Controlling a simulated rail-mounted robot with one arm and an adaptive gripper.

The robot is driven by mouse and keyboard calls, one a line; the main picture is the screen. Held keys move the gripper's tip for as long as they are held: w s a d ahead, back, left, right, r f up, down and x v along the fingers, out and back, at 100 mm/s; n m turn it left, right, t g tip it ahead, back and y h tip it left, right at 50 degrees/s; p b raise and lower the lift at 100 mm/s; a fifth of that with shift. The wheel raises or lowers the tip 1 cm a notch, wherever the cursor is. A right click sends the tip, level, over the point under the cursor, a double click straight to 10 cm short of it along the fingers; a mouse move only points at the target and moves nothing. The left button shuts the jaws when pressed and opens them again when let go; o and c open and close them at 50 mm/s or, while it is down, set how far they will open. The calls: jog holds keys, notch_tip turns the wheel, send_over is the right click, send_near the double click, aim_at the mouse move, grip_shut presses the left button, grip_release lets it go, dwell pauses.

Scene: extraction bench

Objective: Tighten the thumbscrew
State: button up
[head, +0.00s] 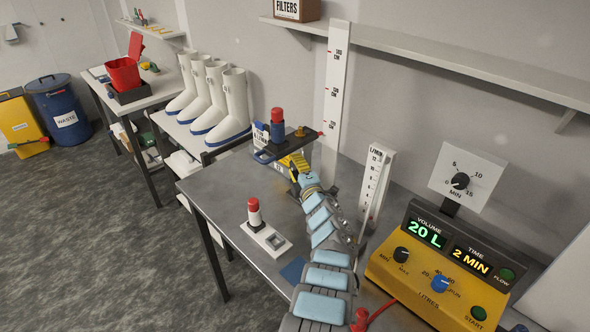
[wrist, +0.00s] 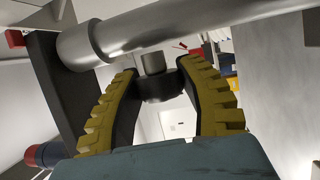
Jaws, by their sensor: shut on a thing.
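The thumbscrew, a dark round knob (wrist: 160,88) on a short silver shaft, is between my fingertips in the wrist view. Its shaft meets a thick silver tube (wrist: 190,25) across the top of that view. My gripper (wrist: 161,77), with yellow ribbed fingers, is shut on the knob from both sides. In the head view my gripper (head: 293,163) is at the back of the metal bench, below a dark fixture (head: 300,132). The knob is hidden there by the gripper and fixture.
A red-capped blue cartridge (head: 277,126) stands beside my gripper. Another red-capped piece (head: 254,212) stands in a white holder on the bench (head: 215,190). A yellow control box (head: 430,295) is at right; white boots (head: 232,100) stand behind left.

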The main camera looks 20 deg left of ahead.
jog(key=shift+f+b, duration=0.3)
jog(key=shift+f, duration=0.05)
jog(key=shift+r, duration=0.3)
jog(key=shift+d, duration=0.1)
dwell(0.6)
jog(key=o, duration=1.2)
jog(key=shift+w, duration=0.1)
